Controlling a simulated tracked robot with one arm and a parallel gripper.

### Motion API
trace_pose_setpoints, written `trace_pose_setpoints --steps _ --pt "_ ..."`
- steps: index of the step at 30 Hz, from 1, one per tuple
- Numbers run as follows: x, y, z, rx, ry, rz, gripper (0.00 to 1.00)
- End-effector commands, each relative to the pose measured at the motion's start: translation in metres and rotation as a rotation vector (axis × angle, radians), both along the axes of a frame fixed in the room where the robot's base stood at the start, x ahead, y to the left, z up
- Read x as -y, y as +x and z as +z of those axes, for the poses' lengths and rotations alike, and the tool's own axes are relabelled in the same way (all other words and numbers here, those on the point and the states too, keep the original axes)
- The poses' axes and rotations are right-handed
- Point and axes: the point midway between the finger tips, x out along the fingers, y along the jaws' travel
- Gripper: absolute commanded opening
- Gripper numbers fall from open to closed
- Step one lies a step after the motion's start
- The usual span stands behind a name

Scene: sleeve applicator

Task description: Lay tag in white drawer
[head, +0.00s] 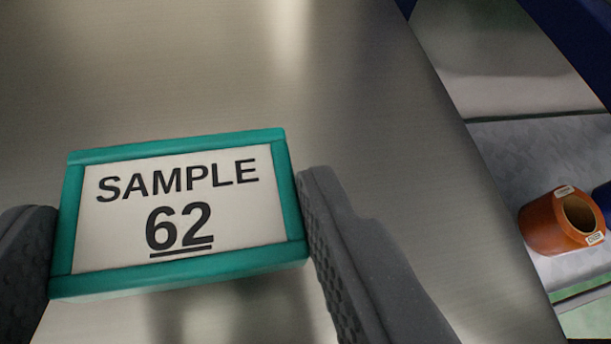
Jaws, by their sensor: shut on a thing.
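The tag (181,212) is a rectangular plate with a teal frame and a pale face reading "SAMPLE 62". It is in the lower left of the head view. My gripper (178,222) is shut on the tag, with one dark grey textured finger at its left edge and one at its right edge. The tag is slightly tilted in the picture, its right side higher. I cannot tell how far it is above the metal surface behind it. No white drawer can be made out in this view.
A broad brushed-metal surface (330,80) fills most of the view and is bare around the tag. Past its right edge, an orange-brown cylindrical container (548,228) with small labels sits on a grey surface (530,150). Dark blue parts show at the upper right.

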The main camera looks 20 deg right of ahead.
Motion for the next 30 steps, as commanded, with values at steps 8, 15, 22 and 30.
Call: trace_pose_setpoints --steps 8,15,22,30 --pt "0.010 0.008 -0.011 0.000 0.000 0.000 0.41" --pt "0.009 0.007 -0.036 0.002 -0.001 0.000 0.41" --pt "0.009 0.007 -0.036 0.002 -0.001 0.000 0.41" --pt "0.009 0.007 -0.037 0.002 -0.001 0.000 0.85"
